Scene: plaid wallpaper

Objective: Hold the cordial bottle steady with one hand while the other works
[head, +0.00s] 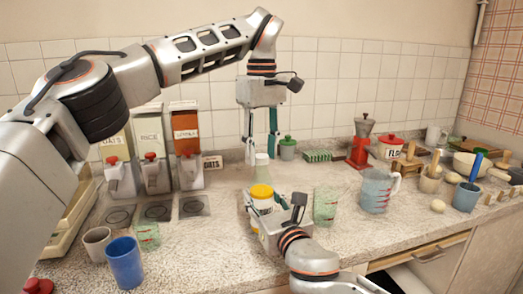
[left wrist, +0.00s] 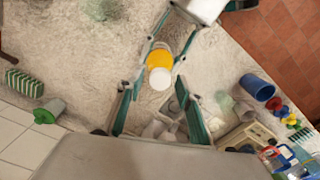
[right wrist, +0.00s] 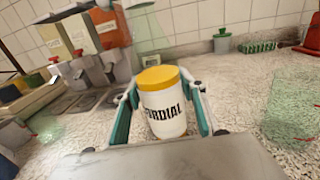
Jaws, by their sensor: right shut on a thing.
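The cordial bottle (head: 262,192) is white with a yellow lid and stands upright on the counter. Part of its dark lettering faces the right wrist camera (right wrist: 166,115). My right gripper (right wrist: 160,108) is shut on its sides, low in the head view (head: 266,212). The bottle's lower part is hidden by that gripper in the head view. My left gripper (head: 261,148) points down above and behind the bottle, its fingers apart and empty. In the left wrist view its open fingers (left wrist: 158,115) lie below the bottle's yellow lid (left wrist: 159,58).
A pale translucent item (head: 262,166) shows just behind the bottle; I cannot tell what it is. A glass beaker (head: 325,206) and measuring jug (head: 375,190) stand right. A blue cup (head: 125,262) stands front left. Dispensers (head: 188,150) line the wall.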

